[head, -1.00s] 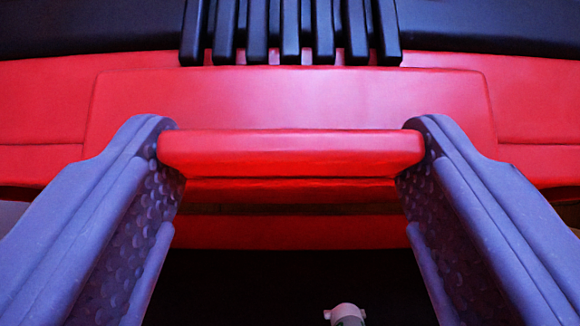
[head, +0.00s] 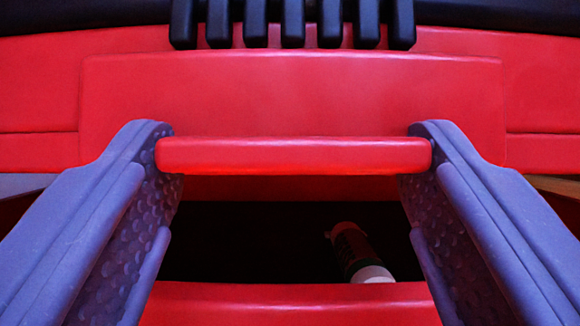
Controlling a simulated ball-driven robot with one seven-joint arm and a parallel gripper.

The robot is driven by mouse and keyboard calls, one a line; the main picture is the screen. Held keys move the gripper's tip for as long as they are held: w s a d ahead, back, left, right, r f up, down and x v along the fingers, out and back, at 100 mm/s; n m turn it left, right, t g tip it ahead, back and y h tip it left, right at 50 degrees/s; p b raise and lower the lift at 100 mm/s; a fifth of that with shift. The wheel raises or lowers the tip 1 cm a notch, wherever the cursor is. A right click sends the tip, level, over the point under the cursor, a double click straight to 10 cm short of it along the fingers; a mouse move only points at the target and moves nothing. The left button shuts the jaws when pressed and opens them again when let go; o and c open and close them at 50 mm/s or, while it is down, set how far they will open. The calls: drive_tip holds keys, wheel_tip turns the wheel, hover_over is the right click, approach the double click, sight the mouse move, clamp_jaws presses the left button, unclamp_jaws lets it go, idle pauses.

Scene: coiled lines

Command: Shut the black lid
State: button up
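My gripper (head: 291,150) has one purple finger on each side of a red bar (head: 293,155). Both fingers appear to touch the bar's ends, so it looks shut on it. The bar stands out in front of a raised red panel (head: 293,95). A black part (head: 80,16) with a row of black ribs (head: 293,25) runs along the top edge of the view. I cannot tell whether this black part is the whole lid; most of it is out of view.
Below the bar is a dark opening (head: 250,240). A dark cylindrical object with a pale end (head: 372,274) lies in it at the right. A red edge (head: 290,303) borders the opening at the bottom, between my fingers.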

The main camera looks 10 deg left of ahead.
drive_tip(key=o, duration=0.4)
drive_tip(key=shift+w+a+f, duration=0.25)
drive_tip(key=shift+w+a, duration=0.05)
drive_tip(key=shift+a, duration=0.05)
drive_tip(key=shift+c, duration=0.2)
drive_tip(key=shift+s+d+r, duration=0.1)
drive_tip(key=shift+d+r, duration=0.05)
drive_tip(key=shift+s, duration=0.1)
drive_tip(key=v, duration=0.7)
drive_tip(key=shift+s, duration=0.4)
